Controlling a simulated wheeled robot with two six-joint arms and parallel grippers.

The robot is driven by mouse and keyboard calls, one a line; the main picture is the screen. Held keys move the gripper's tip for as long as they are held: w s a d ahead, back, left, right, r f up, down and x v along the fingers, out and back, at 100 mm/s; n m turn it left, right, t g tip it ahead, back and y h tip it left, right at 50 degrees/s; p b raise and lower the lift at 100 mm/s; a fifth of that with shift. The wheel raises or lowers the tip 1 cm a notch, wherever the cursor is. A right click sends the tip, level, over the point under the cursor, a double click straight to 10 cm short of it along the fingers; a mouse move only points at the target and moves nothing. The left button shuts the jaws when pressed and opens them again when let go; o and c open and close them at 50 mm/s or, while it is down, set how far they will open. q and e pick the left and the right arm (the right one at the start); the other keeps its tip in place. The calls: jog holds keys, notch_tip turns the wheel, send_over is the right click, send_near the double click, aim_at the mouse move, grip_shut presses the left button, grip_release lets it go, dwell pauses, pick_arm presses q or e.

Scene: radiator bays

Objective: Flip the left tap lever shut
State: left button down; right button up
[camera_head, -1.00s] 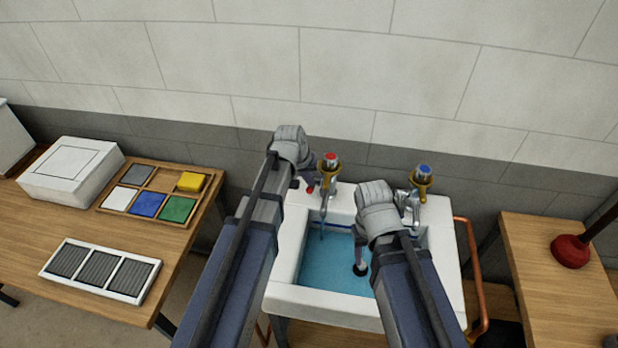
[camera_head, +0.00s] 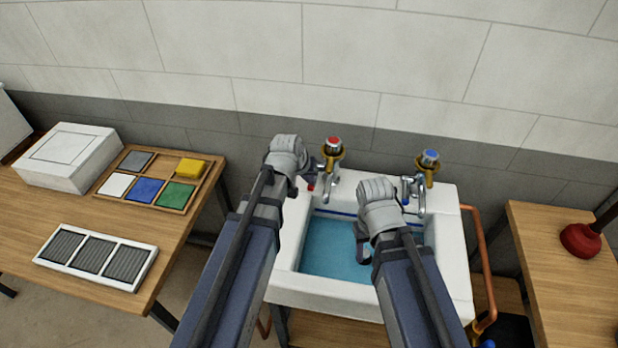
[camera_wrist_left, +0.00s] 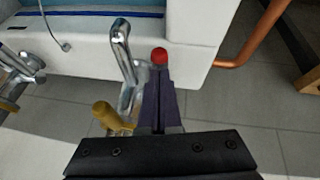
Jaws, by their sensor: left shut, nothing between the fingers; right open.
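The left tap (camera_head: 333,155) has a red cap, a brass collar and a chrome spout over the white sink (camera_head: 290,255). Its red-tipped lever (camera_head: 311,187) shows at the tap's left side, partly hidden by my left gripper (camera_head: 311,172). In the left wrist view, the red lever tip (camera_wrist_left: 159,55) is just beyond the shut, empty dark fingers of my left gripper (camera_wrist_left: 158,88); I cannot tell whether they touch. The chrome spout (camera_wrist_left: 122,45) stands beside them. My right gripper (camera_head: 360,245) is over the basin, partly hidden by its own wrist.
The right tap (camera_head: 428,170), with a blue cap, stands close to my right wrist. A copper pipe (camera_head: 482,260) runs along the sink's right side. Tables flank the sink; the left one holds a tile tray (camera_head: 206,188), the right a plunger (camera_head: 580,240).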

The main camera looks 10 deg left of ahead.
pick_arm(q)
jog(key=shift+s+f, duration=0.25)
jog(key=shift+s, duration=0.05)
jog(key=shift+r, duration=0.1)
jog(key=shift+a+r+p, duration=0.1)
jog(key=shift+r+p, duration=0.4)
jog(key=shift+p, duration=0.1)
jog(key=s+p+v, duration=0.1)
jog(key=p+v, duration=0.8)
jog(key=v, duration=0.3)
jog(key=shift+a+f+p, duration=0.2)
jog(key=shift+f+p, duration=0.1)
jog(key=shift+p, duration=0.1)
jog(key=shift+s, duration=0.1)
